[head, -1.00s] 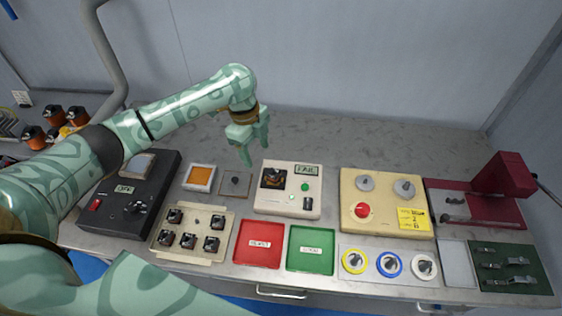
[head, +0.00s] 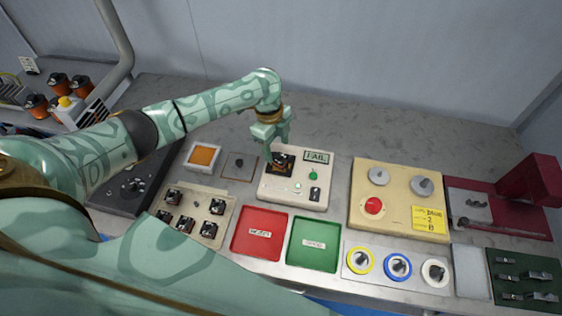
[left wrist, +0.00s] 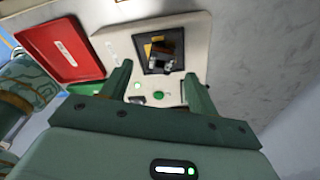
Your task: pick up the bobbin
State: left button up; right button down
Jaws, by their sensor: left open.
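A dark bobbin with a bit of orange (head: 283,163) sits in the black recess of the white tester (head: 300,206), whose display reads FAIL. The bobbin also shows in the left wrist view (left wrist: 163,58), beyond my fingertips. My left gripper (head: 275,148) is open, its fingers pointing down just above the bobbin. In the left wrist view the open fingers (left wrist: 160,76) stand apart with nothing held between them. They partly cover the tester, and I cannot tell whether they touch the bobbin. My right gripper is not in view.
Several similar dark parts sit in the beige tray (head: 193,232) left of the tester. A red tray (head: 260,245) and a green tray (head: 313,255) lie in front. A cream panel with knobs (head: 395,225) stands to the right. The bench behind is clear.

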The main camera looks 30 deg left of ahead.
aim_at(280, 156)
pick_arm(q)
jog(key=f+b, duration=0.1)
jog(key=f, duration=0.1)
jog(key=d+f, duration=0.1)
jog(key=f, duration=0.2)
jog(key=shift+b, duration=0.4)
jog(key=shift+r, duration=0.1)
jog(key=shift+c, duration=1.2)
jog(key=c, duration=0.9)
